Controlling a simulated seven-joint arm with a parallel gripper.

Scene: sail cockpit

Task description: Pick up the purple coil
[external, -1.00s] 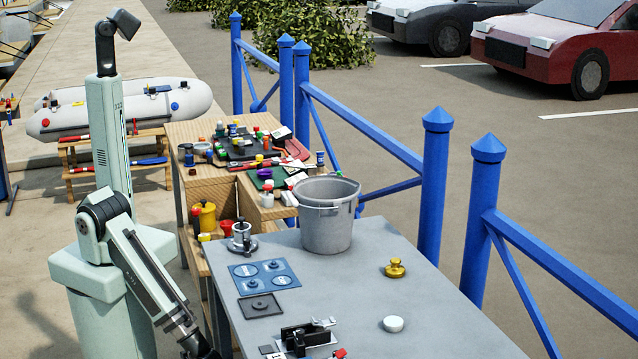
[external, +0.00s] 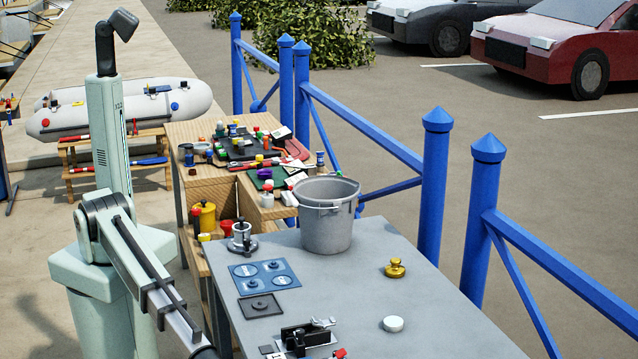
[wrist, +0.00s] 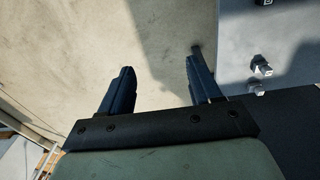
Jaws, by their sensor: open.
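A small purple thing (external: 264,174), which looks like the purple coil, lies among other items on the wooden bench in the external view. It is too small there to make out its shape. My gripper (wrist: 161,61) shows in the wrist view with its two dark fingers spread apart and nothing between them. It points down over pale ground beside a grey surface. My gripper is out of the external view, below its bottom edge. The purple thing does not show in the wrist view.
A grey bucket (external: 328,232) stands on the grey table (external: 345,285), in front of the wooden bench (external: 205,183). A brass weight (external: 396,268), a white disc (external: 393,324) and a blue panel (external: 249,271) are also on the table. Blue railings (external: 433,185) run along the right.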

